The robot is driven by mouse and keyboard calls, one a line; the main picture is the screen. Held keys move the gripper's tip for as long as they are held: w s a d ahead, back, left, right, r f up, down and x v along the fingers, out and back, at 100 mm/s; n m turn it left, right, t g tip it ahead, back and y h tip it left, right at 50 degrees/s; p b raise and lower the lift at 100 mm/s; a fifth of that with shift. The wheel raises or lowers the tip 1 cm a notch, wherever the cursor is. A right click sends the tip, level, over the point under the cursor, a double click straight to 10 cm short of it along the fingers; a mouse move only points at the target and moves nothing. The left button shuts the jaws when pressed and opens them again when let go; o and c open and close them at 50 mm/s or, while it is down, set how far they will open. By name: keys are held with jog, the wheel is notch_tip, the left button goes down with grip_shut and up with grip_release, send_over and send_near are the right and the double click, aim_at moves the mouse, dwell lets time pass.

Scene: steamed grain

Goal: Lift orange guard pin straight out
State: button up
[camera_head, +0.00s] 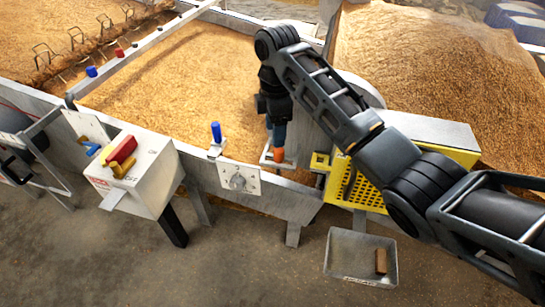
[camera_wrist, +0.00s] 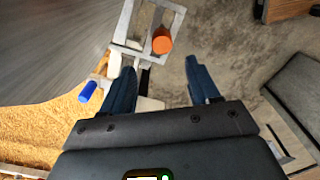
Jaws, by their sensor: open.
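The orange guard pin (camera_head: 277,155) stands in a pale metal bracket at the trough's front edge, beside the yellow perforated guard. In the wrist view its round orange top (camera_wrist: 162,41) shows just beyond the fingertips, roughly centred between them. My gripper (camera_wrist: 160,66) is open, with its two dark blue fingers apart and nothing between them. In the head view my gripper (camera_head: 277,129) points down just above the pin. The pin's lower part is hidden.
A blue-topped pin (camera_head: 216,132) stands left of the orange one. The yellow guard (camera_head: 359,187) is close on the right. A white control box (camera_head: 130,175) stands at left. A grey tray (camera_head: 345,262) with a brown block (camera_head: 381,261) lies on the floor.

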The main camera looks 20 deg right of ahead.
aim_at(279, 149)
jog(key=shift+s+d+f, duration=0.1)
jog(key=shift+d+f, duration=0.05)
jog(key=shift+f, duration=1.1)
jog(key=shift+s+d+f, duration=0.1)
jog(key=shift+f, duration=1.1)
jog(key=shift+s+d+f, duration=0.1)
jog(key=shift+d+f, duration=0.05)
jog(key=shift+f, duration=1.1)
grip_shut()
notch_tip(279, 149, up, 10)
jog(key=shift+r, duration=0.1)
